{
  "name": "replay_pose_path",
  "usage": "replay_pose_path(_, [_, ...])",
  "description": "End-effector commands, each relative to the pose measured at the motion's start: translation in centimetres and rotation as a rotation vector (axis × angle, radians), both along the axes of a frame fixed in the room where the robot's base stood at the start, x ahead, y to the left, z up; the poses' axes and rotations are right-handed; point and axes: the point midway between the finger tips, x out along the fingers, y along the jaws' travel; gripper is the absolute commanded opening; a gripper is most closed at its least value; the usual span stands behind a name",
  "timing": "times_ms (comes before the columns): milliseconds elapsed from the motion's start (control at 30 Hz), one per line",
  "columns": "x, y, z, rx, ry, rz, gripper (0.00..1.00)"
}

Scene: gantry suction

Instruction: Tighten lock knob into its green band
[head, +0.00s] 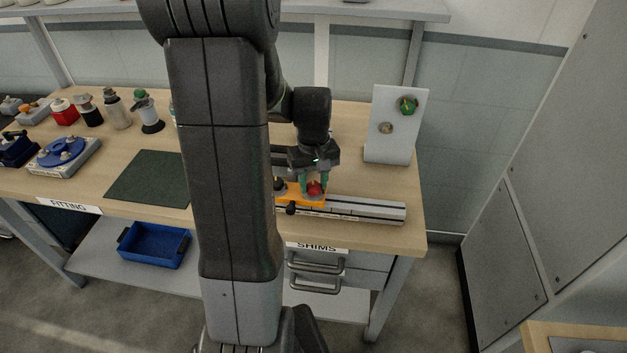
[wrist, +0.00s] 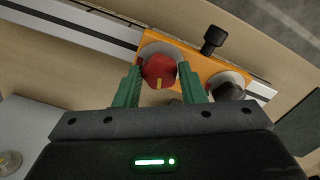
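A red knob (wrist: 160,71) with a yellow pointer line sits on a pale round disc on the orange carriage (wrist: 205,66). It also shows in the head view (head: 315,188). My gripper (wrist: 161,73) is low over it, with one green finger on each side of the knob. The fingertips are very close to its sides; I cannot tell whether they press on it. In the head view my gripper (head: 315,182) reaches down at the carriage. I cannot make out a green band around the knob; fingers and knob cover part of the disc.
A black knob (wrist: 230,88) and a black side screw (wrist: 212,41) are on the same carriage, close to the right finger. The carriage rides on a metal rail (head: 372,210). An upright grey panel (head: 383,105) stands behind. A dark mat (head: 150,178) lies to the left.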

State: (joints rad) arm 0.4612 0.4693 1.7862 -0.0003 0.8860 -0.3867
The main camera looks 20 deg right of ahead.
Motion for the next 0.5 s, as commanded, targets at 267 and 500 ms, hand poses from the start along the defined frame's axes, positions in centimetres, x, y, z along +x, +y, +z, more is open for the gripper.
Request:
replay_pose_path(267, [0.01,0.0,0.03,0.0,0.0,-0.005,0.13])
replay_pose_path(500, [0.02,0.0,0.02,0.0,0.0,-0.081,0.13])
